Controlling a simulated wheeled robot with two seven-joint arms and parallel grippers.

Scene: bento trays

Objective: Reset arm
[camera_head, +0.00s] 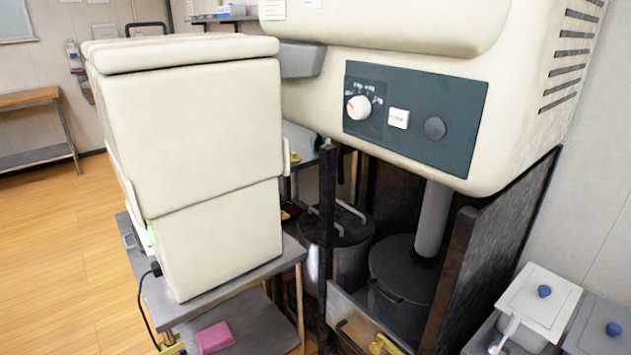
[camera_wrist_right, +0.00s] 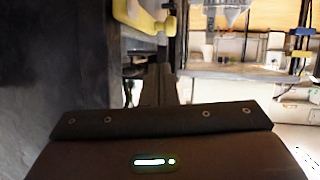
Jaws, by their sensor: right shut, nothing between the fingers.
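My right gripper (camera_wrist_right: 164,76) shows in the right wrist view as a dark body with green lights along the bottom edge. Its narrow dark fingers are together at the middle, with nothing seen between them. Neither gripper can be made out in the head view, and my left gripper is in neither view. No bento tray can be made out.
A large cream machine (camera_head: 190,140) stands on a metal table (camera_head: 240,275). Right of it is a cream unit with a dark control panel (camera_head: 412,115) above dark pots (camera_head: 400,275). Open wooden floor (camera_head: 50,240) lies left.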

